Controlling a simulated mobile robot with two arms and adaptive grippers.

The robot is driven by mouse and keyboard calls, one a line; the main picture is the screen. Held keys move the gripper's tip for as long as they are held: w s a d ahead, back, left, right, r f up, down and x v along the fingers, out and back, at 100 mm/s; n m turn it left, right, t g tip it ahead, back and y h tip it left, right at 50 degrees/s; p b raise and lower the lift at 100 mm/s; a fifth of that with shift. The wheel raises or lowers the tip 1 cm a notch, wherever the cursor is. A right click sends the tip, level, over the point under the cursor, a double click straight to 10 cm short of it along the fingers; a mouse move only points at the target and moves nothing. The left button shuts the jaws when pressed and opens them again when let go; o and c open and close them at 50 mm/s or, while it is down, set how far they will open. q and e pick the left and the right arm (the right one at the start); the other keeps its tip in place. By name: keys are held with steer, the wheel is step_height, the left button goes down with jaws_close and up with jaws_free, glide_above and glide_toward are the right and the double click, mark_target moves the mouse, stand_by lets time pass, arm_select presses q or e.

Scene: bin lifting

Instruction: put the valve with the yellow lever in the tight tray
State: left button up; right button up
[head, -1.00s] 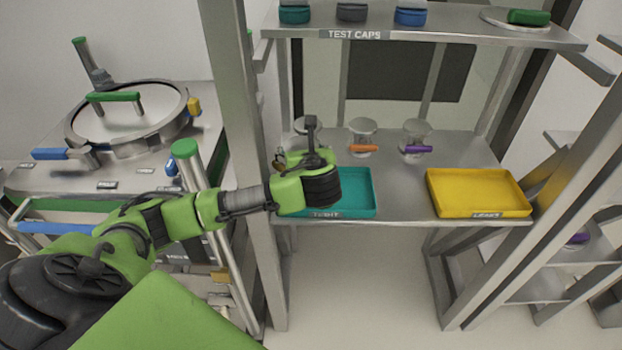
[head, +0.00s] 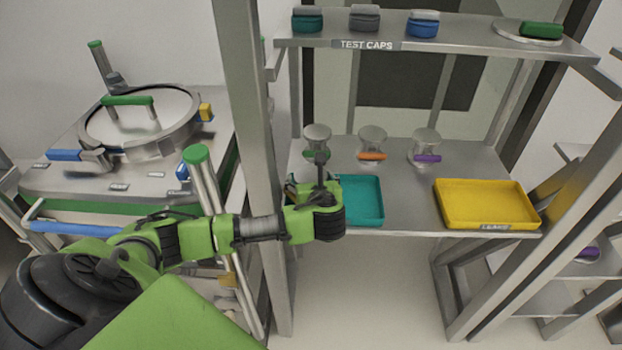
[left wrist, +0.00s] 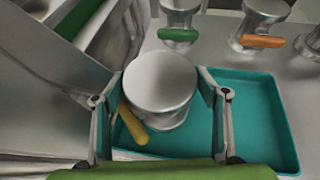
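The valve with the yellow lever (left wrist: 160,85) is between the fingers of my left gripper (left wrist: 160,90) in the left wrist view. Its round metal top meets both fingertips; its yellow lever (left wrist: 132,125) points toward the camera. The gripper looks shut on it. The valve is upright over the left part of the teal tray (left wrist: 262,115), and I cannot tell if its base touches the tray floor. In the head view my left gripper (head: 318,205) covers the left of the teal tray (head: 368,190) and mostly hides the valve. My right gripper is not in view.
Valves with green (head: 317,140), orange (head: 372,143) and purple (head: 426,145) levers stand behind the tray. A yellow tray (head: 487,222) labelled for leaks is at the right. An upright post (head: 245,110) stands close left, and a shelf of caps (head: 430,48) is above.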

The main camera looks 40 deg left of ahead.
arm_select(q)
steer(key=shift+o, duration=0.6)
steer(key=shift+s+d+r, duration=0.1)
steer(key=b+v, duration=0.1)
steer(key=v, duration=1.1)
